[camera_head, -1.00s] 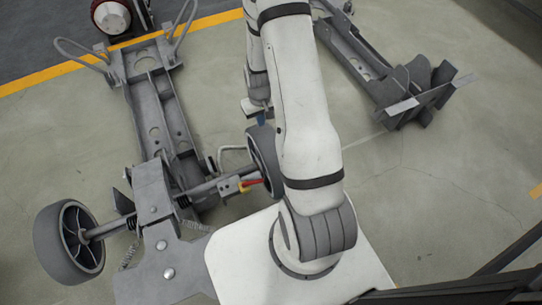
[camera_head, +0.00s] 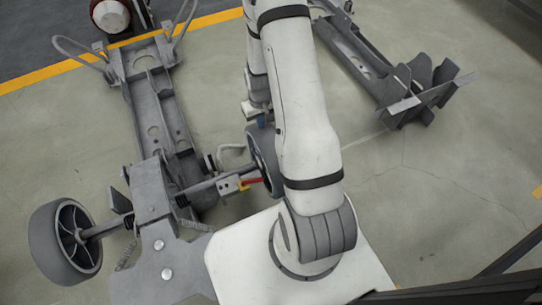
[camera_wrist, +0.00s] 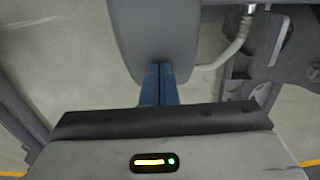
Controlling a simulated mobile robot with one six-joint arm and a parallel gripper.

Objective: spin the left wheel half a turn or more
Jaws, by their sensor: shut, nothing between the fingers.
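The chassis (camera_head: 153,195) carries a grey wheel at each end of its axle. One spoked wheel (camera_head: 65,243) stands at the picture's left, away from my arm. The other wheel (camera_head: 258,158) is beside my arm, which hides part of it. I cannot tell which of them the task calls left. My gripper (camera_head: 262,120) is at the far edge of the wheel beside my arm. In the wrist view my blue fingers (camera_wrist: 160,72) are shut and empty, with their tips at that wheel's tyre (camera_wrist: 152,40). I cannot tell whether they touch it.
A second chassis frame (camera_head: 385,75) lies at the upper right. Dark bars (camera_head: 510,260) cross the lower right.

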